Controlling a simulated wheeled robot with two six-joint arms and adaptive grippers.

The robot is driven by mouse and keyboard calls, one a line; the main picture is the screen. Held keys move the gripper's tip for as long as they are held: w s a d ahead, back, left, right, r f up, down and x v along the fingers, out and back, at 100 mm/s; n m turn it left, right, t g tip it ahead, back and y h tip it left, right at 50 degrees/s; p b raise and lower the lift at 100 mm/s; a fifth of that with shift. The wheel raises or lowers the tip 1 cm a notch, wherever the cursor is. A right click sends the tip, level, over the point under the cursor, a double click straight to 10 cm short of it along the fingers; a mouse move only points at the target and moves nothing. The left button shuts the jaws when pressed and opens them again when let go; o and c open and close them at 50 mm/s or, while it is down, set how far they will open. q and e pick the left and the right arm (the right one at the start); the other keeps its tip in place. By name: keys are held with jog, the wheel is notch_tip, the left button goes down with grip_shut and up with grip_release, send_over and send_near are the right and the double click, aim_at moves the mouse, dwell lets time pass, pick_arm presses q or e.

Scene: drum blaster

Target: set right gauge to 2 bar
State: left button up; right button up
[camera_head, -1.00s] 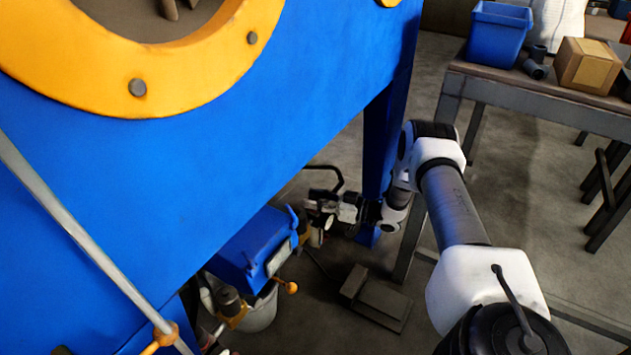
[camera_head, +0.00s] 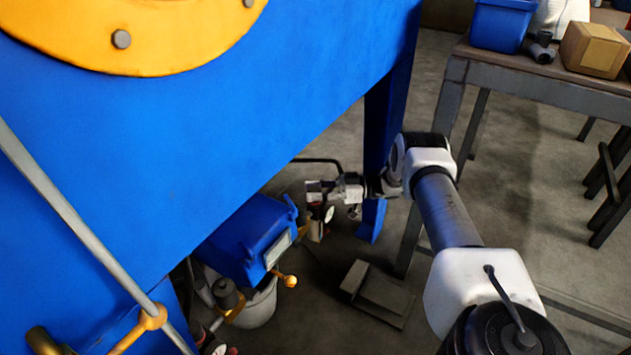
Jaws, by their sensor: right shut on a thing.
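The right gauge (camera_head: 328,214) is a small pale dial under the blue machine, right of a blue box. My right gripper (camera_head: 312,192) is at the regulator just above that dial, its jaws shut on the regulator knob, which they largely hide. The dial's reading is too small to make out. Another small dial (camera_head: 220,349) shows at the bottom edge, left of the box. My left gripper is not in view.
The blue machine (camera_head: 190,170) fills the left side above the blue box (camera_head: 250,238). A blue leg (camera_head: 378,150) stands close behind my right wrist. A foot pedal (camera_head: 378,295) lies on the floor. A workbench (camera_head: 530,80) stands at right.

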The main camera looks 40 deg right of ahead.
aim_at(315, 189)
jog(key=o, duration=1.2)
jog(key=shift+r, duration=0.15)
notch_tip(315, 189, up, 10)
jog(key=shift+f, duration=0.15)
